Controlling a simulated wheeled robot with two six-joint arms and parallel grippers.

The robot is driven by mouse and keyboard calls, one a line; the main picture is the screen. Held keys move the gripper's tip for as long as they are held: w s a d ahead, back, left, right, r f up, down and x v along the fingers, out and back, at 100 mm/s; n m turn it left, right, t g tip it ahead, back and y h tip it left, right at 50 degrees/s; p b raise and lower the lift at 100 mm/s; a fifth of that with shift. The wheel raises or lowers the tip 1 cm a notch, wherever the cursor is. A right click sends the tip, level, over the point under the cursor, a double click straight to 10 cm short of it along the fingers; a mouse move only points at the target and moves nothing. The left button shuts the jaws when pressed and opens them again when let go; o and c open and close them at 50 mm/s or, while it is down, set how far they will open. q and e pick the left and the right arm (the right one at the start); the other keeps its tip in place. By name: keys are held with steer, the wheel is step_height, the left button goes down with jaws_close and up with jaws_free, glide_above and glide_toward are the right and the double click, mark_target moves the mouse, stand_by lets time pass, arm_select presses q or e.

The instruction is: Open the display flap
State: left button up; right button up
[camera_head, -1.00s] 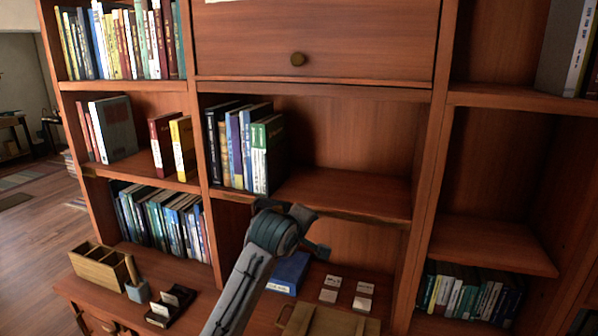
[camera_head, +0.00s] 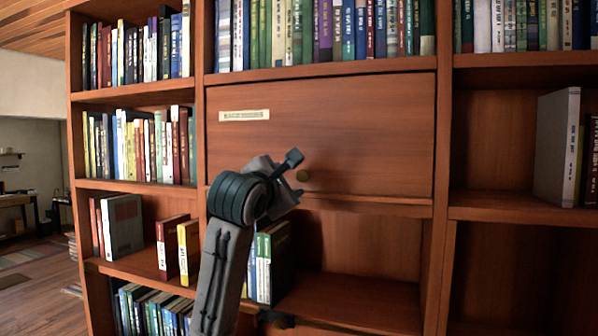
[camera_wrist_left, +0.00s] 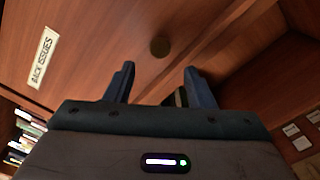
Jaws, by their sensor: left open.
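The display flap (camera_head: 330,125) is a wide reddish-brown wooden panel, closed flush in the middle of the bookcase. It has a pale label (camera_head: 244,115) at its upper left, reading "BACK ISSUES" in the left wrist view (camera_wrist_left: 43,57). My left gripper (camera_head: 296,175) is open, close to the knob in the head view. In the left wrist view the knob (camera_wrist_left: 160,47) lies just beyond the open fingertips (camera_wrist_left: 159,74), roughly between them, with nothing gripped. My right gripper is not in view.
A row of books (camera_head: 320,32) fills the shelf above the flap. Below it is an open compartment with green and white books (camera_head: 272,262) at its left, partly hidden by my left arm. Its right side is empty. A grey book (camera_head: 556,145) stands on the right shelf.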

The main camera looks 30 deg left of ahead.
mark_target(301, 177)
arm_select(q)
steer(key=p+x, duration=0.3)
steer(key=x, duration=0.3)
steer(key=shift+r, duration=0.15)
steer(key=shift+w+a, duration=0.1)
steer(key=shift+w, duration=0.55)
jaws_close()
